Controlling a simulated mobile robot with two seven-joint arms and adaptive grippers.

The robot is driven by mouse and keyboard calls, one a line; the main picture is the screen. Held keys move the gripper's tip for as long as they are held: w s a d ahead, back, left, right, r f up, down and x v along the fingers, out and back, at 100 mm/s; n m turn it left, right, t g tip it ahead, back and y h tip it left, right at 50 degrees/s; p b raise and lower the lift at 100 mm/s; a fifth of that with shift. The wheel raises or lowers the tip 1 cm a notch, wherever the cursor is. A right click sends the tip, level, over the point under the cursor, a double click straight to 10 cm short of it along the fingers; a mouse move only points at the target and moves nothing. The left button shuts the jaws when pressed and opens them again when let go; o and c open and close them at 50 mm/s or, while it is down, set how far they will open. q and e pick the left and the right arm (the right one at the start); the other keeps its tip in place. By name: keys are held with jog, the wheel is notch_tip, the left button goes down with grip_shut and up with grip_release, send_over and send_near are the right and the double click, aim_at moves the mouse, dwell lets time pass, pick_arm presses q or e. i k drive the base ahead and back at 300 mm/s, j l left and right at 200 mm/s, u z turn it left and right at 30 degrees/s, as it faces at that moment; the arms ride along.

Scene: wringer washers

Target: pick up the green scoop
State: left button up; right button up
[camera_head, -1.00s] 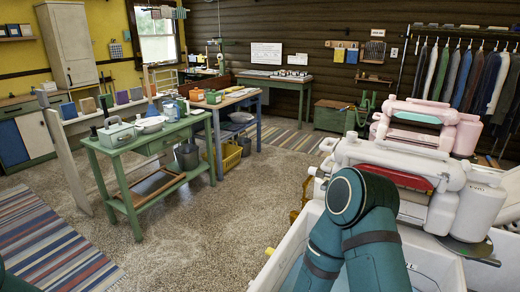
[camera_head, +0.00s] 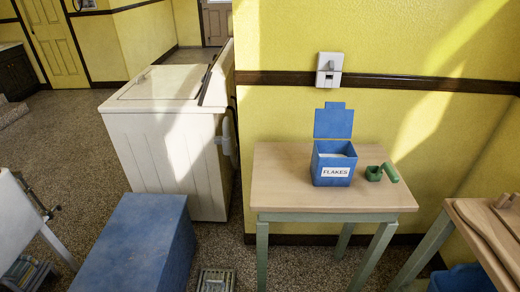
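The green scoop (camera_head: 382,173) rests on the right part of a small wooden-topped table (camera_head: 290,199) with pale green legs. Its cup is at the left and its handle sticks out to the right. It stands just right of a blue box (camera_head: 333,166) labelled FLAKES, apart from it, with the lid raised and white contents inside. Neither of my grippers is in view now.
A white chest-like cabinet (camera_head: 160,160) stands left of the table, against the wall's end. A blue box-shaped block (camera_head: 140,245) is in the left foreground. Another wooden table (camera_head: 480,232) is at the right edge. Floor (camera_head: 75,130) is open at far left.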

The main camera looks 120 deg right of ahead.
aim_at(373, 173)
jog(key=k+l+z, duration=0.2)
jog(key=z, duration=1.3)
jog(key=j+z, duration=0.1)
jog(key=z, duration=1.45)
jog(key=j+z, duration=0.1)
jog(key=z, duration=0.4)
jog(key=k+z, duration=0.1)
jog(key=z, duration=0.35)
jog(key=j+z, duration=0.15)
jog(key=z, duration=0.35)
jog(key=k+z, duration=0.1)
jog(key=z, duration=0.4)
jog(key=i+l, duration=0.25)
jog(key=l, duration=0.15)
jog(key=l+u, duration=0.1)
jog(key=u, duration=3.85)
